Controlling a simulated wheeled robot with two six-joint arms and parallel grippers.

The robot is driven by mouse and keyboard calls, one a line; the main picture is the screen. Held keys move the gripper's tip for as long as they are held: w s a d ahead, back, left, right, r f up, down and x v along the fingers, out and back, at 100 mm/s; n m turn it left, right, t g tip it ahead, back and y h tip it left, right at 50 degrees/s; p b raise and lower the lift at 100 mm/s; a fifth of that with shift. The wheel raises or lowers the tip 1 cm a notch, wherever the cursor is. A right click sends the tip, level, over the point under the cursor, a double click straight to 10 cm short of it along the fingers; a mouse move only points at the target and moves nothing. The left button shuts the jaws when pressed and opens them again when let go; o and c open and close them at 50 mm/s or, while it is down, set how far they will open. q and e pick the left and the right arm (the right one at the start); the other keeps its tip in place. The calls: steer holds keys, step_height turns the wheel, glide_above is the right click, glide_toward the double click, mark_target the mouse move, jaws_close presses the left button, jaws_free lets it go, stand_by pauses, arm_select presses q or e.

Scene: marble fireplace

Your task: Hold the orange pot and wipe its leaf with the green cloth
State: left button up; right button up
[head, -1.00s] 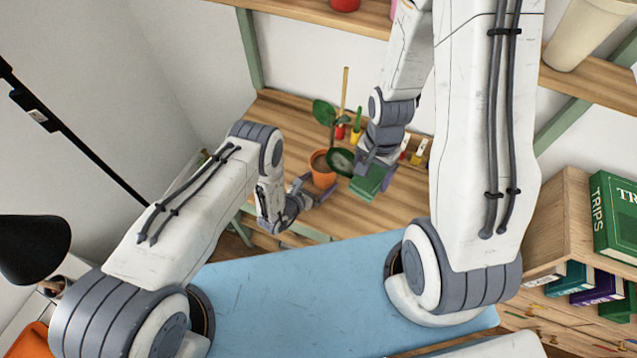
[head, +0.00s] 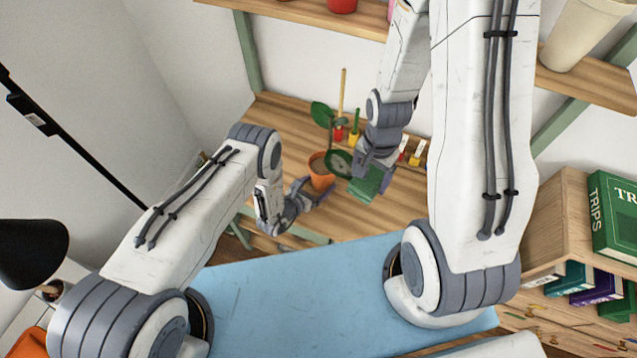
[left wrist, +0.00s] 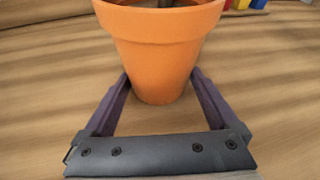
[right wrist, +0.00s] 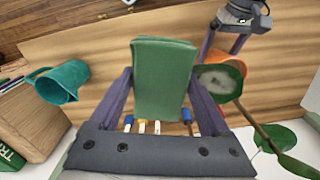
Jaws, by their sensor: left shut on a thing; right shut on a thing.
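The orange pot (head: 321,178) stands on the wooden shelf with a plant in it; it fills the middle of the left wrist view (left wrist: 158,55). My left gripper (head: 318,192) is shut on the pot, a finger on each side of its lower body. The plant has a leaf with a pale dusty patch (right wrist: 218,82) beside the cloth, and a clean green leaf (right wrist: 277,137). My right gripper (head: 370,172) is shut on the folded green cloth (right wrist: 164,75), which shows below it in the head view (head: 366,186). The cloth is close beside the dusty leaf; I cannot tell whether they touch.
Small red and yellow pots (head: 353,136) with tools stand behind the plant. A blue surface (head: 290,285) is in front, and a bookshelf (head: 565,215) is at the right. The shelf's front is mostly clear.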

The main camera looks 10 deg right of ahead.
glide_toward(339, 164)
steer(key=s+d, duration=0.1)
steer(key=s+f, duration=0.1)
steer(key=s, duration=0.1)
steer(key=shift+d+f, duration=0.15)
steer(key=shift+d, duration=0.2)
steer(key=shift+w+a+f, duration=0.4)
steer(key=shift+w+f, duration=0.45)
steer(key=shift+w+a+f, duration=0.4)
steer(key=shift+w+f, duration=0.4)
steer(key=shift+f, duration=0.05)
steer(key=shift+f, duration=0.7)
steer(key=shift+d, duration=0.1)
steer(key=shift+w+d, duration=0.4)
steer(key=shift+d, duration=0.4)
steer(key=shift+s+a+f, duration=0.1)
steer(key=shift+s+a, duration=0.2)
steer(key=shift+a, duration=0.2)
steer(key=shift+s+a+f, duration=0.1)
steer(key=shift+s+a, duration=0.15)
steer(key=shift+a, duration=0.2)
